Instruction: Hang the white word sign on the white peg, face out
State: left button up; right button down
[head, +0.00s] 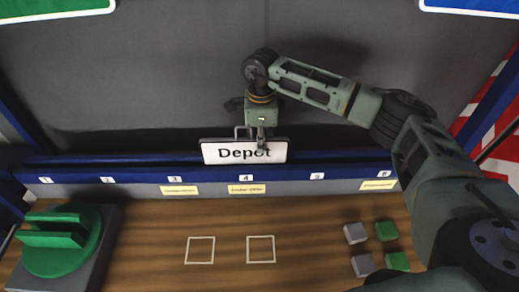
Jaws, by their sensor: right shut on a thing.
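The white word sign (215,155) reads "Depot" in dark letters, with its face toward me and the text upright. My right gripper (261,143) is shut on its upper edge. The sign is in front of the blue rail (130,178), above the number 4 label. I cannot tell its gap from the rail. I cannot make out a white peg in this view. My left gripper is not in view.
A green slotted stand (60,240) is at the lower left. Two white square outlines (261,249) mark the wooden table (300,225). Grey and green blocks (386,230) lie at the lower right. Small yellow labels (246,189) line the ledge. A dark panel (150,80) stands behind.

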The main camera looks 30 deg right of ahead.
aim_at(261, 155)
notch_tip(261, 155, down, 4)
jog(key=shift+r+p, duration=0.15)
jog(key=shift+p, duration=0.45)
jog(key=shift+f+b, duration=0.25)
jog(key=shift+b, duration=0.05)
jog(key=c, duration=1.8)
grip_release()
jog(key=shift+o, duration=0.2)
